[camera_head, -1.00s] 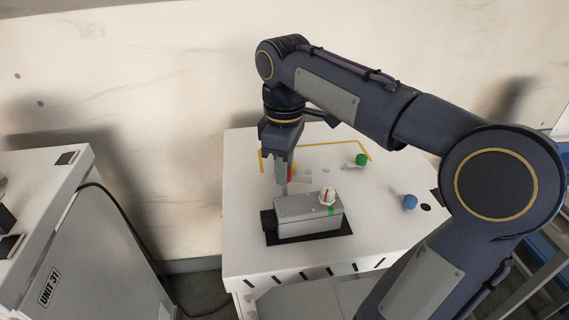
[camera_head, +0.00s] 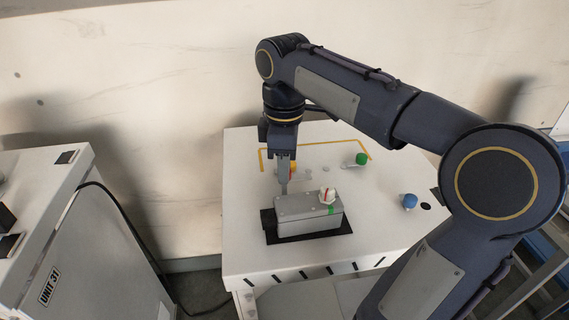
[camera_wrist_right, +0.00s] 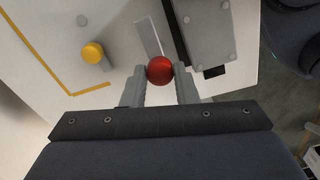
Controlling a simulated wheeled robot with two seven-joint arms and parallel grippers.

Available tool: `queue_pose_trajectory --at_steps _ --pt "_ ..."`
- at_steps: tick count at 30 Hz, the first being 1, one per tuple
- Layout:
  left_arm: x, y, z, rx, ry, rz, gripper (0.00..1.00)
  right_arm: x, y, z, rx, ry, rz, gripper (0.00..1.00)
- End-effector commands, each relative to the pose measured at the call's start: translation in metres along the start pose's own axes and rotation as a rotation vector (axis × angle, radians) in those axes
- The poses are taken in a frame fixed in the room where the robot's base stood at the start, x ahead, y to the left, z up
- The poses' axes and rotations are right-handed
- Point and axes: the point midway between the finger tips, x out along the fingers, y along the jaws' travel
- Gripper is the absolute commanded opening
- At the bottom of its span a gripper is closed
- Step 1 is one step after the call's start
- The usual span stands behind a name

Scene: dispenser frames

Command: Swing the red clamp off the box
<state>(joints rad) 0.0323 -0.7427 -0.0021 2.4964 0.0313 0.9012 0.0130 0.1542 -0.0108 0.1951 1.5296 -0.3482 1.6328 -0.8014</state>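The red clamp's ball knob (camera_wrist_right: 160,70) sits between the two fingers of my right gripper (camera_wrist_right: 161,74) in the wrist view, and both fingers appear to touch it. The clamp's pale flat bar (camera_wrist_right: 149,38) runs from the knob alongside the box (camera_wrist_right: 196,32) and does not cross its top in this view. In the head view the grey box (camera_head: 310,219) stands on a black mat, and my right gripper (camera_head: 284,185) points down at its back left; the fingers hide most of the knob there. My left gripper is not in view.
A green knob (camera_head: 361,159) and a blue knob (camera_head: 409,201) stand to the right on the white table (camera_head: 375,225). A yellow knob (camera_wrist_right: 93,52) is left of the clamp in the wrist view.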

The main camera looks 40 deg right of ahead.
Motion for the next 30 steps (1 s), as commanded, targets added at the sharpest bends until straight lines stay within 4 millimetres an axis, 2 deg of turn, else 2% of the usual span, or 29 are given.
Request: queue_pose_trajectory --at_steps 1,4,14,17,24,30 --pt "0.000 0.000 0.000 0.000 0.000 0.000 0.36 0.000 0.000 0.000 0.000 0.001 0.001 0.33" --pt "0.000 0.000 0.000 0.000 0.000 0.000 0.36 0.000 0.000 0.000 0.000 0.000 0.001 0.46" --pt "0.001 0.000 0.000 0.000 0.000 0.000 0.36 -0.003 0.000 0.000 0.001 0.000 0.000 0.47" --pt "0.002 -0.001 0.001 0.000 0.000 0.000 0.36 -0.013 0.001 -0.001 0.000 0.002 0.002 0.47" --pt "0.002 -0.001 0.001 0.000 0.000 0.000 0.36 -0.055 0.000 -0.001 -0.001 0.003 0.002 0.47" --pt "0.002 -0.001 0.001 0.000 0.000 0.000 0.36 -0.075 0.000 -0.001 0.000 0.001 0.001 0.47"
